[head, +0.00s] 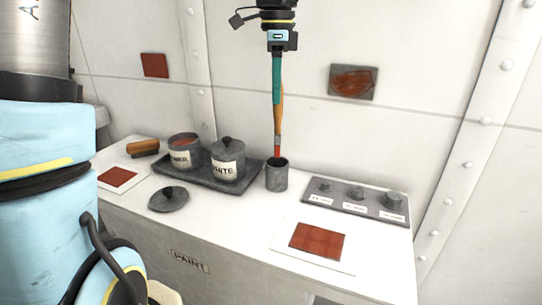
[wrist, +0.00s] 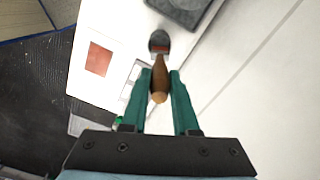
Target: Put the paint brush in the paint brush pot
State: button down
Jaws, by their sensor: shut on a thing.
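The paint brush (head: 279,122) has an orange-brown handle and a red lower end, and hangs upright, bristles down. My gripper (head: 277,100) has teal fingers and is shut on the handle. The paint brush pot (head: 277,180) is a small dark grey cylinder standing on the white bench. The brush's lower end is at the pot's mouth; I cannot tell how far inside it is. In the wrist view the handle (wrist: 158,82) sits between the fingers (wrist: 160,72), with the pot (wrist: 159,36) beyond it.
Left of the pot, a grey tray (head: 203,180) holds two paint pots, one labelled WHITE (head: 228,165). A loose lid (head: 168,199) lies in front. A grey panel with knobs (head: 355,199) is to the right. A red square card (head: 317,241) lies in front.

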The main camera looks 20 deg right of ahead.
aim_at(276, 133)
notch_tip(276, 133, down, 9)
jog(key=shift+r+p, duration=0.1)
jog(key=shift+p, duration=0.6)
jog(key=c, duration=0.7)
grip_release()
notch_tip(276, 133, up, 12)
jog(key=shift+r+b, duration=0.1)
jog(key=shift+b, duration=1.05)
jog(key=w+a+f+n, duration=0.2)
jog(key=a+f+n, duration=0.8)
jog(key=a, duration=0.5)
jog(key=s+a+f+n, duration=0.2)
jog(key=a+f+n, duration=0.1)
jog(key=a, duration=0.2)
jog(key=s+a+f+n+t, duration=0.1)
jog(key=s+a+f+n, duration=0.1)
jog(key=a+f+n, duration=0.2)
jog(key=s+a+f+n, duration=0.2)
jog(key=a+f+n, duration=0.1)
jog(key=a, duration=0.3)
jog(key=shift+s+f+n+t, duration=0.15)
jog(key=shift+f+n+t, duration=0.15)
jog(key=shift+n, duration=0.2)
